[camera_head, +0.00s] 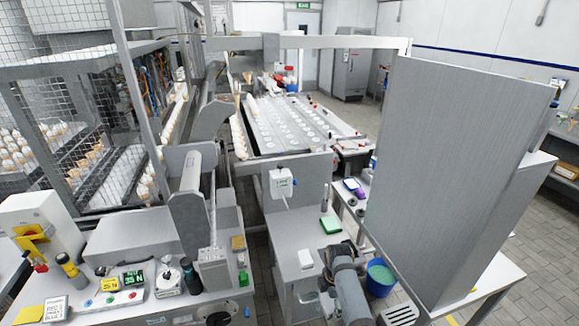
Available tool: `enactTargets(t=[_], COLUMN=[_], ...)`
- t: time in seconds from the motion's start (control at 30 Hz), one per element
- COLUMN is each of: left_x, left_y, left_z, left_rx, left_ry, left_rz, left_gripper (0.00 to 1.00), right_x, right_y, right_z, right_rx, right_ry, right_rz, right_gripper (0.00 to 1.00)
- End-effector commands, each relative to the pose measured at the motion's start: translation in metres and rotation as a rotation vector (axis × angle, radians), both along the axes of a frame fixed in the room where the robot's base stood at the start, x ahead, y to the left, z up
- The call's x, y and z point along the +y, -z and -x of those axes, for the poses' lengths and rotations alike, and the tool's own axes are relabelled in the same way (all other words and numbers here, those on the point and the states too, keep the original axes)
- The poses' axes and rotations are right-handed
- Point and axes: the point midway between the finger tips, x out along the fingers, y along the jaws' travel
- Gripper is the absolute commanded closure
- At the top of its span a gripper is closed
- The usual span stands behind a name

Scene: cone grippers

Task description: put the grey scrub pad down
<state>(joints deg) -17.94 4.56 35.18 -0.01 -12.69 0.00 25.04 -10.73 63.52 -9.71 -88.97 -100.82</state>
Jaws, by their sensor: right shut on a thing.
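My right arm comes up from the bottom edge, and my right gripper (326,274) is over the narrow light-grey table (291,238). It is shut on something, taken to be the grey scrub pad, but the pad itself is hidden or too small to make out. I cannot tell whether what it holds touches the tabletop. A white block (306,258) lies on the table just left of the gripper. A green pad (330,225) lies farther back on the same table. My left gripper is not in view.
A blue bucket (380,276) stands right of my right arm. A tall grey panel (455,170) blocks the right side. A white box with a cable (281,183) is mounted behind the table. A counter with coloured blocks and devices (130,285) fills the left front.

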Motion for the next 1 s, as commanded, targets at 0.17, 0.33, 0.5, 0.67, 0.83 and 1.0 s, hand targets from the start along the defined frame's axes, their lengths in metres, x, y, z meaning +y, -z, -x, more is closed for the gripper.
enactTargets(t=[0.17,0.33,0.5,0.67,0.83,1.0], left_x=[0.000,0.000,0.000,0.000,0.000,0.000], left_y=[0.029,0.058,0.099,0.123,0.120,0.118], left_z=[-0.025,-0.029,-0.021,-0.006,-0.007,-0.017], left_rx=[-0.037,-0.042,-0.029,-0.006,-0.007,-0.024], left_ry=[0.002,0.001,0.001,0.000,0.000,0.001], left_rz=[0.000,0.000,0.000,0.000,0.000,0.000], left_gripper=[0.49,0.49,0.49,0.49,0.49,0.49], right_x=[0.000,0.000,0.000,0.000,0.000,0.000], right_y=[0.032,0.061,0.101,0.123,0.119,0.119], right_z=[0.000,-0.001,-0.001,-0.001,-0.001,-0.001], right_rx=[0.000,0.000,0.000,-0.001,-0.001,0.000], right_ry=[0.000,0.000,0.000,0.000,0.000,0.000], right_rz=[0.000,0.000,0.000,0.000,0.000,0.000], right_gripper=[0.43,0.43,0.43,0.43,0.43,0.43])
